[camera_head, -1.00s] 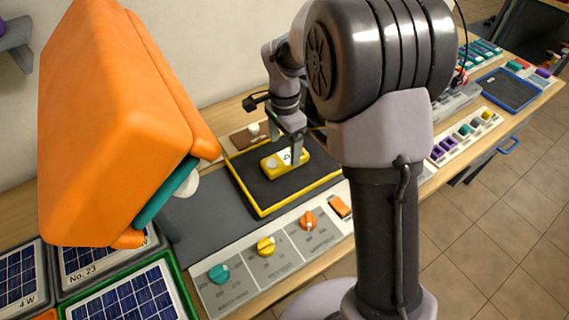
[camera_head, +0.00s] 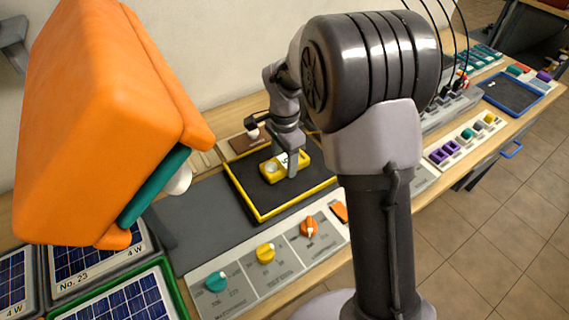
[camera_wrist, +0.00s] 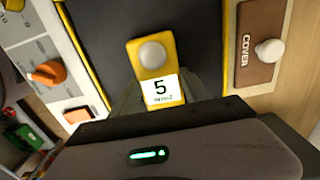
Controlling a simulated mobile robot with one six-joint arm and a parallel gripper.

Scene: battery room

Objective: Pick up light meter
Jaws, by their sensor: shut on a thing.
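The light meter (camera_head: 271,170) is a small yellow box with a pale round dome. It is at the black mat with the yellow rim (camera_head: 262,213), in the upper part of that mat. In the wrist view the light meter (camera_wrist: 152,54) shows its dome and a white label reading "5". My gripper (camera_head: 290,168) points down over the meter's label end. In the wrist view my gripper's fingers (camera_wrist: 158,98) lie on both sides of the meter and are shut on it. I cannot tell whether the meter is lifted off the mat.
A brown cover with a white knob (camera_wrist: 260,48) lies beside the mat. A panel with teal, yellow and orange knobs (camera_head: 265,254) runs along the front. A large orange case (camera_head: 100,120) fills the left foreground above solar panels (camera_head: 100,262).

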